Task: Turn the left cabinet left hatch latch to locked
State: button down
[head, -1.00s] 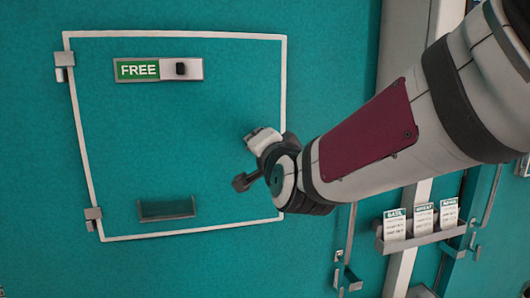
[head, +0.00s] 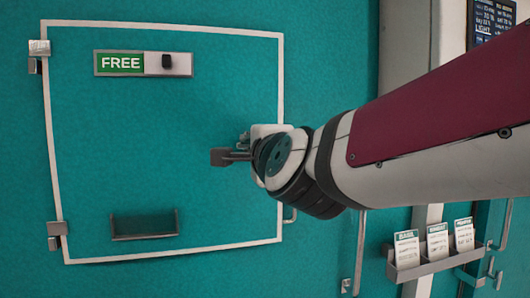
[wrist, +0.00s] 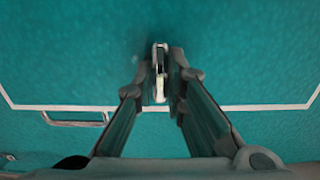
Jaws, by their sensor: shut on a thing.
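The hatch is a teal panel (head: 160,125) with a white outline on the teal cabinet front, at the left of the head view. My gripper (head: 228,156) is at the hatch's right edge, fingers pointing left. In the wrist view my gripper (wrist: 160,75) is shut on a small, narrow, pale metal piece, the latch (wrist: 160,58). The latch lies lengthwise between the fingertips, just inside the white outline.
A FREE sign (head: 121,63) with a black knob (head: 166,61) sits high on the hatch. A grey ledge (head: 145,225) is low on it, with hinges at its left edge. A card holder (head: 432,264) is at lower right. A bar handle (wrist: 75,123) lies just outside the outline.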

dwell(0.4)
jog(key=c, duration=1.6)
grip_release()
jog(key=shift+c, duration=0.2)
jog(key=v, duration=1.2)
jog(key=s+d+f+n+g+h+p, duration=0.1)
jog(key=s+d+f+n+g, duration=0.3)
jog(key=f, duration=0.3)
jog(key=s+d+f+n+g+h+p, duration=0.1)
jog(key=s+d+f+n+g, duration=0.2)
jog(key=f+n, duration=0.35)
jog(key=s+d+f+n+g+h, duration=0.3)
jog(key=s+d+f+g, duration=0.3)
jog(key=s+d+f, duration=0.3)
jog(key=s+d+n, duration=0.1)
jog(key=d, duration=0.1)
jog(key=shift+s+d, duration=0.3)
jog(key=shift+d, duration=0.05)
